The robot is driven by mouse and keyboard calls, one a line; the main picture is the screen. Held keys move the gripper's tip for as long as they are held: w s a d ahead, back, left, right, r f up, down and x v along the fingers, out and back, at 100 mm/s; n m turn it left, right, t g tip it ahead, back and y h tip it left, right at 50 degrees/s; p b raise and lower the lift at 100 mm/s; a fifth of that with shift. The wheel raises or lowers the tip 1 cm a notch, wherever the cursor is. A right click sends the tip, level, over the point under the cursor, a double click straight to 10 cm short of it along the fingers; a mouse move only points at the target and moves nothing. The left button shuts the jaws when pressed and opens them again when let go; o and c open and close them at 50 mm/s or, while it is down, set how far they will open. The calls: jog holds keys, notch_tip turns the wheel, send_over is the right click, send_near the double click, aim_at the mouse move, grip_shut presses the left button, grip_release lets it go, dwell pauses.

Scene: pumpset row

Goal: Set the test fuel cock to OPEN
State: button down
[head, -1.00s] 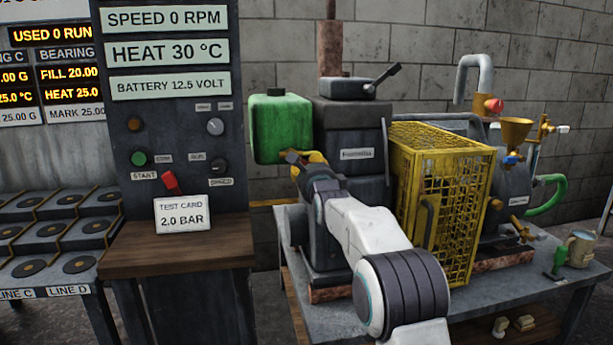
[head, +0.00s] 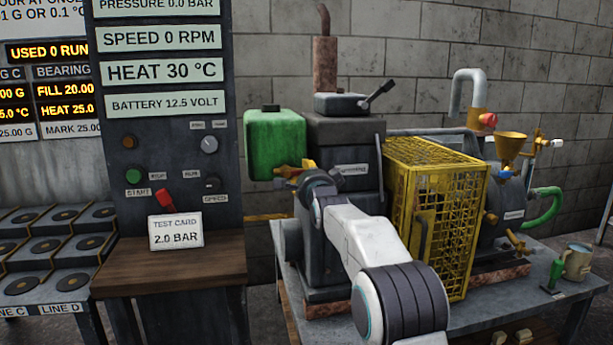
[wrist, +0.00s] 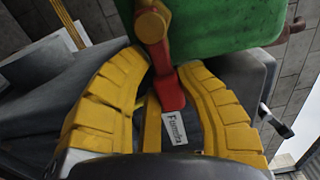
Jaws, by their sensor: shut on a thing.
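The green fuel tank (head: 274,141) hangs on the left of the dark engine. The fuel cock sits under it, with a brass body (wrist: 151,22) and a red lever (wrist: 168,92) in the wrist view. My gripper (wrist: 165,68) has its yellow fingers shut on the red lever, which shows between them. In the head view my gripper (head: 291,173) is just below the tank, and my arm hides part of the engine. The cock is small there and mostly covered by the fingers, so I cannot tell its setting.
The engine (head: 345,140) stands right behind my gripper. A yellow mesh guard (head: 430,220) is to the right, beside the pump with its brass funnel (head: 510,145). A control panel (head: 165,140) with a test card (head: 176,232) stands left. A can (head: 577,262) is at the bench's right.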

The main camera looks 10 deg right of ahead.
jog(key=shift+a, duration=0.2)
jog(key=c, duration=1.1)
grip_release()
jog(key=shift+w+a, duration=0.1)
jog(key=o, duration=0.3)
jog(key=shift+d, duration=0.2)
jog(key=shift+s+a, duration=0.15)
jog(key=shift+s, duration=5.9)
